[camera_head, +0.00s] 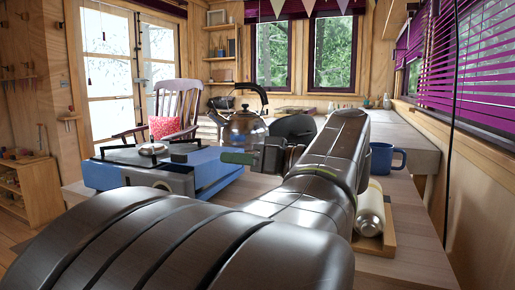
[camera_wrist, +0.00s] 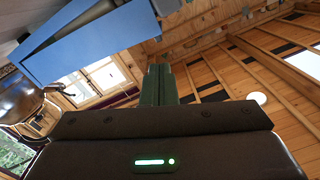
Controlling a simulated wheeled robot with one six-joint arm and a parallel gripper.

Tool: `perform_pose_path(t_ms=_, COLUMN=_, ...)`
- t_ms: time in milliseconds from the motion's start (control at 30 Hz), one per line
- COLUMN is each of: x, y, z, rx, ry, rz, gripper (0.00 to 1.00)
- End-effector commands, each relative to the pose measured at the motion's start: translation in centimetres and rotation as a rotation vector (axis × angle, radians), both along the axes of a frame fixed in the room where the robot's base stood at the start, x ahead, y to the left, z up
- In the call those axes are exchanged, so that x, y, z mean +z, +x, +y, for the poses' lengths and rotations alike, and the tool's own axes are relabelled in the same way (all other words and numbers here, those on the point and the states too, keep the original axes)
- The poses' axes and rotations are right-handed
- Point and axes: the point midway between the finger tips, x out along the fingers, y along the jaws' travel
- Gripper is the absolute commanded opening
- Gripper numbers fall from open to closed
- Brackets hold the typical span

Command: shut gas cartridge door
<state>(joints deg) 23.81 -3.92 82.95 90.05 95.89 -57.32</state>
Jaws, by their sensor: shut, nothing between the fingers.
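The blue camping stove (camera_head: 212,170) sits on the table at left centre in the head view, with a grey top and a burner (camera_head: 152,149). In the wrist view the stove's blue body (camera_wrist: 95,42) fills the upper left, with a long dark gap along it. I cannot tell for certain which part is the cartridge door or how far it stands open. My gripper (camera_head: 222,157) is shut and empty, its green fingers near the stove's right end. In the wrist view its fingers (camera_wrist: 159,72) are together, right of the blue body and apart from it in the picture.
A steel kettle (camera_head: 243,128) stands behind my gripper. A blue mug (camera_head: 382,158) and a cylinder (camera_head: 370,211) on a wooden tray (camera_head: 388,236) are right of my arm. A rocking chair (camera_head: 178,104) stands beyond the table.

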Motion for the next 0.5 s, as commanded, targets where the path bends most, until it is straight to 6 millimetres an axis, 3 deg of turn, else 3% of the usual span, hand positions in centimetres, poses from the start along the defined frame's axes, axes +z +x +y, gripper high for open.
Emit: perform_pose_path(t_ms=500, x=6.0, y=1.2, z=2.6, rx=0.055, ry=-0.29, rz=0.053, gripper=0.0)
